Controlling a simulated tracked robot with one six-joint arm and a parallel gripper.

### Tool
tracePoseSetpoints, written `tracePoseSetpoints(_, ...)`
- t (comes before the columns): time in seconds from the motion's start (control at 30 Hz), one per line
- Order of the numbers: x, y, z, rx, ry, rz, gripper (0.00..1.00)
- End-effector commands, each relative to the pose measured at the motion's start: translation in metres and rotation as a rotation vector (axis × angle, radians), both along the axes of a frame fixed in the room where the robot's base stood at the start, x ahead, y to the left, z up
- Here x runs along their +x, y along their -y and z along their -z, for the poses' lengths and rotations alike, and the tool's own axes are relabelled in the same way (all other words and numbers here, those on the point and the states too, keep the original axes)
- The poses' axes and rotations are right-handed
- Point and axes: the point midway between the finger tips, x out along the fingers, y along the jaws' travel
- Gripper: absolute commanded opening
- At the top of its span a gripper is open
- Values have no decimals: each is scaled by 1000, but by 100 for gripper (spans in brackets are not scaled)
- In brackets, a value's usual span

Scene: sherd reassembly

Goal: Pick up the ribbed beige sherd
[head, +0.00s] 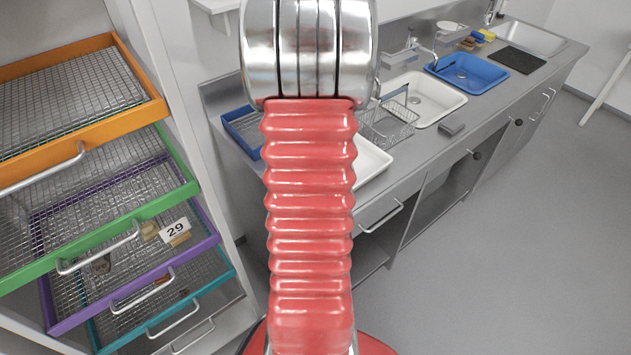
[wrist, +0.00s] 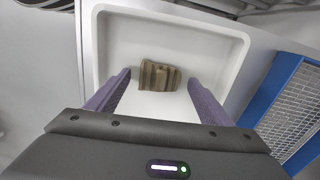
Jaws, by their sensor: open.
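A brownish-beige sherd with ribs (wrist: 158,76) lies in a white tray (wrist: 172,22) in the wrist view. My gripper (wrist: 160,83) is open above the tray, with one purple finger to the left of the sherd and one to the right. The sherd lies between the fingertips as seen from the wrist, with a gap on each side. How high the fingers are above it I cannot tell. In the head view my arm hides the gripper and most of the white tray (head: 372,163); the sherd does not show there.
A blue basket (wrist: 287,105) stands right of the tray. The head view shows a wire rack (head: 388,127), a sink (head: 425,97) and a blue basin (head: 468,74) along the steel counter. Coloured mesh drawers (head: 100,185) stand open at left, with several sherds and a "29" label (head: 175,231).

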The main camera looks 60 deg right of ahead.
Motion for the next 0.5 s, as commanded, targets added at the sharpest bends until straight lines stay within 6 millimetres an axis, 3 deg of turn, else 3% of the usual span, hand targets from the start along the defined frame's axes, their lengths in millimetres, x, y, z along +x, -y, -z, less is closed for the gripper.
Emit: tracePoseSetpoints(0.5,0,0,0,-1,1,-1,74)
